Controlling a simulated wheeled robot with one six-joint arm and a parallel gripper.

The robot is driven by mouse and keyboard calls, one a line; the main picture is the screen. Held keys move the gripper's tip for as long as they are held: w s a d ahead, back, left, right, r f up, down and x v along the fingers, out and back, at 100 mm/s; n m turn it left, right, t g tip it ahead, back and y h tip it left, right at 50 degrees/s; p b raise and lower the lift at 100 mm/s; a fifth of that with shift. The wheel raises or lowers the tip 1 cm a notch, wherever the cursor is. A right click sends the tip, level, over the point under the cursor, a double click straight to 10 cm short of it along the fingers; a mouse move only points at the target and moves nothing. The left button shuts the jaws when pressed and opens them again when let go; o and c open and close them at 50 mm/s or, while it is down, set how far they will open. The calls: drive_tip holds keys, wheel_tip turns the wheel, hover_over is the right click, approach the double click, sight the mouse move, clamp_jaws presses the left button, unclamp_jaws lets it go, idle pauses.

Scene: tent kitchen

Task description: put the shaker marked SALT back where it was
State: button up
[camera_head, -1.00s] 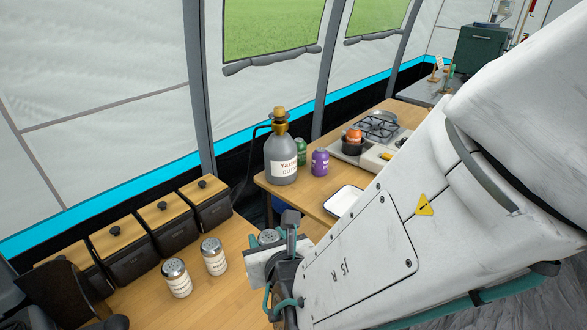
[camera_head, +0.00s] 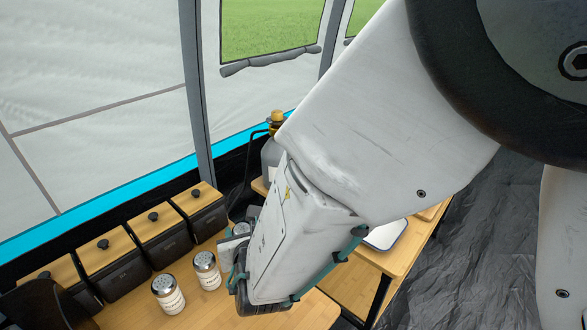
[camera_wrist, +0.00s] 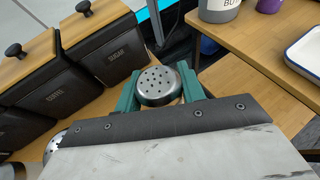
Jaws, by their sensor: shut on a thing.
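My gripper (camera_wrist: 157,92) is shut on a shaker (camera_wrist: 158,80) with a round metal top full of holes; its teal fingers are on either side of it. In the head view the held shaker (camera_head: 241,228) shows only its top, behind my wrist, and its label is hidden. Two more shakers with metal tops and pale labels stand upright on the wooden table, a nearer one (camera_head: 168,294) and one closer to my gripper (camera_head: 206,271). Their lettering is too small to read. I cannot tell whether the held shaker touches the table.
A row of dark canisters (camera_head: 200,215) with wooden lids stands behind the shakers; two read COFFEE and SUGAR in the wrist view. A second wooden table (camera_head: 398,262) with a white tray (camera_head: 386,235) and a grey bottle (camera_head: 270,160) lies beyond a gap.

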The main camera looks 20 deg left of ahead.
drive_tip(key=o, duration=1)
